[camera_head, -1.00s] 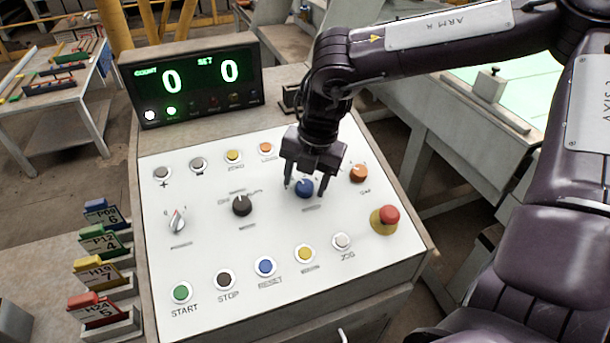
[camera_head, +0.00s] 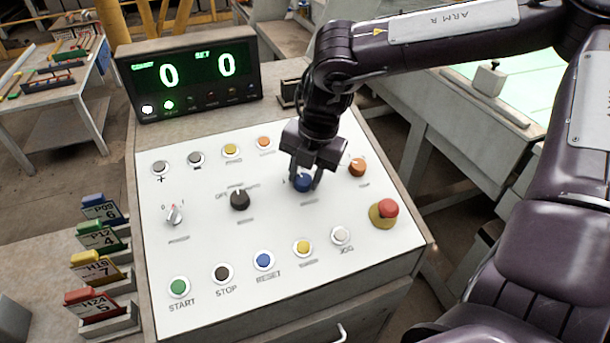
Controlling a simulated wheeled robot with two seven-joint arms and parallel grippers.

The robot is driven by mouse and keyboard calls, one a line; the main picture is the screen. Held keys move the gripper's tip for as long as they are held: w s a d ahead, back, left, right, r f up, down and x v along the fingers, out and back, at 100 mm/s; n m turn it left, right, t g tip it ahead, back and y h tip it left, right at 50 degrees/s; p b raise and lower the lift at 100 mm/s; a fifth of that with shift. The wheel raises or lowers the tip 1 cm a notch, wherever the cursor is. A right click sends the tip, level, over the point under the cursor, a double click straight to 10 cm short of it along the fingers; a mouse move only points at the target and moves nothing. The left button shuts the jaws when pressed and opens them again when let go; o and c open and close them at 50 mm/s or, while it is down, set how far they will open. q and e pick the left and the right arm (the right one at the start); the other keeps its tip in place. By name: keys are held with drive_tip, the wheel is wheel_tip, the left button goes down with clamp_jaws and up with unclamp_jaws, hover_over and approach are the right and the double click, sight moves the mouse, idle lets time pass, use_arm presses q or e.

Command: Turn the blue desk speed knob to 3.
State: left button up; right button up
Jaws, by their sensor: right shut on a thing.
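The blue speed knob (camera_head: 302,184) sits on the white panel of the desk (camera_head: 345,265), between a black knob and an orange knob. My right gripper (camera_head: 303,181) comes down over it from above, with a finger on each side, shut on the knob. The fingers and gripper body hide part of the knob and its scale, so I cannot read its setting. My left gripper is out of view.
Close by are the orange knob (camera_head: 357,167), the black knob (camera_head: 240,200) and the red mushroom button (camera_head: 384,212). A row of push buttons lines the front. The display (camera_head: 190,80) reads 0 and 0. Coloured tags (camera_head: 95,262) stand at the left.

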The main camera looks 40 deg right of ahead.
drive_tip(key=m+b, duration=0.3)
drive_tip(key=b, duration=0.1)
drive_tip(key=shift+f+t, duration=0.25)
drive_tip(key=shift+t, duration=0.05)
drive_tip(key=shift+s+r+m+t+b, duration=0.15)
drive_tip(key=shift+m+t+b, duration=0.25)
drive_tip(key=shift+m+b, duration=1.3)
drive_tip(key=shift+m, duration=0.4)
drive_tip(key=shift+r, duration=0.1)
drive_tip(key=o, duration=1)
drive_tip(key=shift+c, duration=0.2)
drive_tip(key=v, duration=0.7)
drive_tip(key=shift+d+r+b, duration=0.2)
drive_tip(key=shift+r+b, duration=0.15)
drive_tip(key=shift+s, duration=0.15)
